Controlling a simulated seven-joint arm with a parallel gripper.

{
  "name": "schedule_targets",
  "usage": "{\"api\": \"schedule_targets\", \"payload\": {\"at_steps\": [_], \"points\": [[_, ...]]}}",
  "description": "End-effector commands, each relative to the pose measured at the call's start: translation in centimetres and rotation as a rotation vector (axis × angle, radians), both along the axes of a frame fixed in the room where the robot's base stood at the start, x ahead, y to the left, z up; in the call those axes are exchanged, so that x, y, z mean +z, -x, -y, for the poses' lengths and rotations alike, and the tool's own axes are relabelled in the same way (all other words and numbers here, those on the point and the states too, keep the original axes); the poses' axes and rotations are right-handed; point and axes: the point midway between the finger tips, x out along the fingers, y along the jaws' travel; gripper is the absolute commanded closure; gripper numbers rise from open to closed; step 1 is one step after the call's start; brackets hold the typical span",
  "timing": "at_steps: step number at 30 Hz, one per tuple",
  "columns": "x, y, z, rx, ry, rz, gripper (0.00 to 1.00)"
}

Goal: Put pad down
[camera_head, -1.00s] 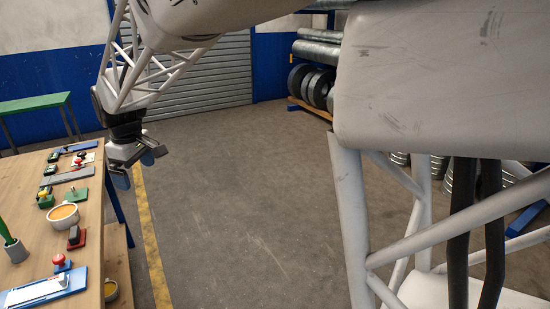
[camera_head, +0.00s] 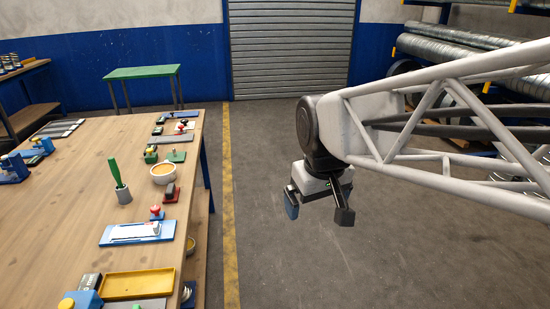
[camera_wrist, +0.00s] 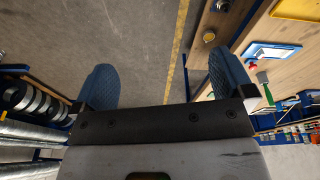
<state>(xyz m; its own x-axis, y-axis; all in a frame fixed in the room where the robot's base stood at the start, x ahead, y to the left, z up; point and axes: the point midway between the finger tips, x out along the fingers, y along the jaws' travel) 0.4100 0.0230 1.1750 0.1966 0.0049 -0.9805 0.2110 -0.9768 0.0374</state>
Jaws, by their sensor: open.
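My gripper (camera_head: 317,207) is open, with nothing between its blue fingers, above the bare floor to the right of the wooden workbench (camera_head: 90,205). I cannot tell which thing is the pad. Flat candidates on the bench are a blue board with a white piece on it (camera_head: 137,233) and a green plate (camera_head: 176,156). Both lie apart from my gripper, and the blue board also shows in the wrist view (camera_wrist: 272,51).
A green table (camera_head: 143,73) stands behind. Metal ducts (camera_head: 455,50) are racked at right. The floor between is clear.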

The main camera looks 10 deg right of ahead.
Motion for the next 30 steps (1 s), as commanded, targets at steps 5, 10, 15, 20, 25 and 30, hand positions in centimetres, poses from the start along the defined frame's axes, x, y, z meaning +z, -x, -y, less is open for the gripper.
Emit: {"api": "schedule_targets", "payload": {"at_steps": [5,10,15,20,25,30], "points": [[-1.5,4.8,1.5,-0.111,-0.016,0.017,0.00],[-2.8,7.9,2.3,-0.189,-0.028,0.030,0.00],[-3.6,9.3,2.6,-0.228,-0.035,0.034,0.00],[-3.7,9.5,2.7,-0.234,-0.035,0.035,0.00],[-3.7,9.5,2.7,-0.234,-0.035,0.035,0.00],[-3.7,9.5,2.7,-0.233,-0.035,0.035,0.00]]}}
